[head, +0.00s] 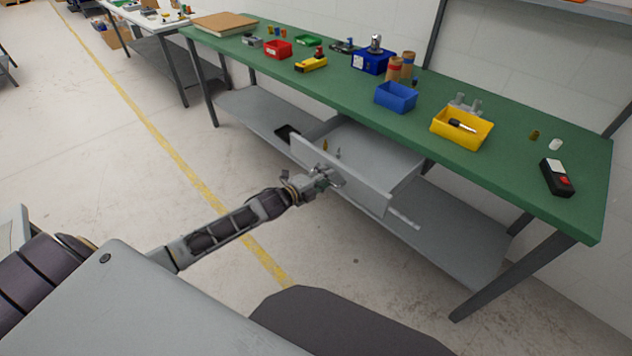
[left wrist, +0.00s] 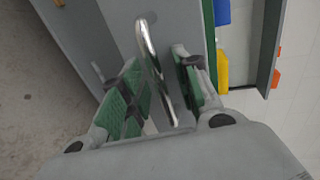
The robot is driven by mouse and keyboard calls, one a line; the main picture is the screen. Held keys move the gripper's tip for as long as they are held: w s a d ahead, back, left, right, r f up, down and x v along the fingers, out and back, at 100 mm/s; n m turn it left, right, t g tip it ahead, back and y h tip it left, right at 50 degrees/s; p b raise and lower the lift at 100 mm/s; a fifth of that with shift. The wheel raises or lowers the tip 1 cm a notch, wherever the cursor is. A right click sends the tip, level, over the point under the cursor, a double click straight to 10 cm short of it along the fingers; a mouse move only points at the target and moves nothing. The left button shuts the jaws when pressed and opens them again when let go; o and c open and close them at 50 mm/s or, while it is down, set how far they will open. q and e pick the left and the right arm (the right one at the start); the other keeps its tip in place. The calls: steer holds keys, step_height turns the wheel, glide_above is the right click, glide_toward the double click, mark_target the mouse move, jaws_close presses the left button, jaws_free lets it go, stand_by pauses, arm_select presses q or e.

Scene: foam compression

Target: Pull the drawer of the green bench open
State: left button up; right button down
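The green bench (head: 340,85) has a grey drawer (head: 368,188) under its top. The drawer is pulled out, and its inside shows, with a few small items in it. My left gripper (head: 325,178) is at the drawer's front, by the handle. In the left wrist view the shiny metal bar handle (left wrist: 150,45) runs between the two green-padded fingers of my left gripper (left wrist: 160,85). The fingers stand apart, with a gap visible beside the bar. Whether a pad touches the bar is hard to tell. My right gripper is not in view.
A blue bin (head: 396,97), a yellow bin (head: 461,128) and a black device (head: 556,178) stand on the bench top. A grey lower shelf (head: 455,235) runs beneath the drawer. The floor left of the bench is clear, with a yellow line (head: 165,145).

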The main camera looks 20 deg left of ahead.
arm_select(q)
steer(key=shift+s+a, duration=0.1)
steer(key=shift+s, duration=0.1)
steer(key=v, duration=1.1)
steer(key=shift+s, duration=0.25)
stand_by(0.6)
stand_by(0.8)
